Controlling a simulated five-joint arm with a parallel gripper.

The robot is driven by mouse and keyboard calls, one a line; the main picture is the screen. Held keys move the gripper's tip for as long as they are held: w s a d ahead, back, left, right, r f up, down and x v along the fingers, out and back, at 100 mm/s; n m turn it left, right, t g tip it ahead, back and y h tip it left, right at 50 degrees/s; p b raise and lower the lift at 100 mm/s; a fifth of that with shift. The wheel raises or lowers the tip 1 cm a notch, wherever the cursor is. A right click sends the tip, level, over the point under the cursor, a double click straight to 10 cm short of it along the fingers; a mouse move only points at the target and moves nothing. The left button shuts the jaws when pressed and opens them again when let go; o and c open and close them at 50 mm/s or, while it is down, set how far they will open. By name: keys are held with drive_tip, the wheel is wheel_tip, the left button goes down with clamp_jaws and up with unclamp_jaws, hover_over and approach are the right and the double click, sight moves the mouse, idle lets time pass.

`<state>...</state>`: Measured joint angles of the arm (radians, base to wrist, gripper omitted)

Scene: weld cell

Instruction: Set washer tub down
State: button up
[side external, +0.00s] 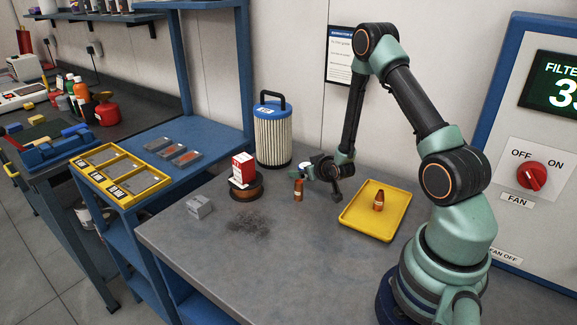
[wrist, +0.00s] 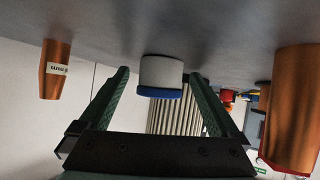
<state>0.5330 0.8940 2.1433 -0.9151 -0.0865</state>
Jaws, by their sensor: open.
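The washer tub, a small white cylinder with a blue lid (wrist: 160,78), stands upright on the grey bench in the wrist view, which is upside down. In the side view a small white and blue shape (side external: 304,168), apparently the tub, shows beside the gripper. My gripper (side external: 320,176) is low over the bench. In the wrist view its two fingers (wrist: 159,76) are spread, one on each side of the tub, with a visible gap on both sides. Its exact depth between the fingertips is hard to tell.
A copper nozzle (side external: 298,188) stands close to the gripper; the wrist view shows a large copper piece (wrist: 290,115) and a labelled one (wrist: 55,70). A filter cartridge (side external: 272,135) stands behind. A yellow tray (side external: 356,222) holds another nozzle.

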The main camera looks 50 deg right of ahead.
clamp_jaws()
drive_tip(key=shift+r, duration=0.1)
idle(0.3)
wheel_tip(320, 180, up, 19)
drive_tip(key=w+a+r+n+y, duration=0.1)
drive_tip(key=a+r, duration=0.3)
drive_tip(key=a, duration=0.4)
drive_tip(key=w+a+r+n+t+y, duration=0.1)
drive_tip(key=a+r+n+y, duration=0.2)
drive_tip(key=a, duration=0.5)
drive_tip(key=w+a+r+n+y, duration=0.1)
drive_tip(key=a+r+n+y, duration=0.1)
drive_tip(key=a+r, duration=0.3)
drive_tip(key=a, duration=0.4)
drive_tip(key=shift+r+t, duration=0.25)
drive_tip(key=shift+t, duration=0.05)
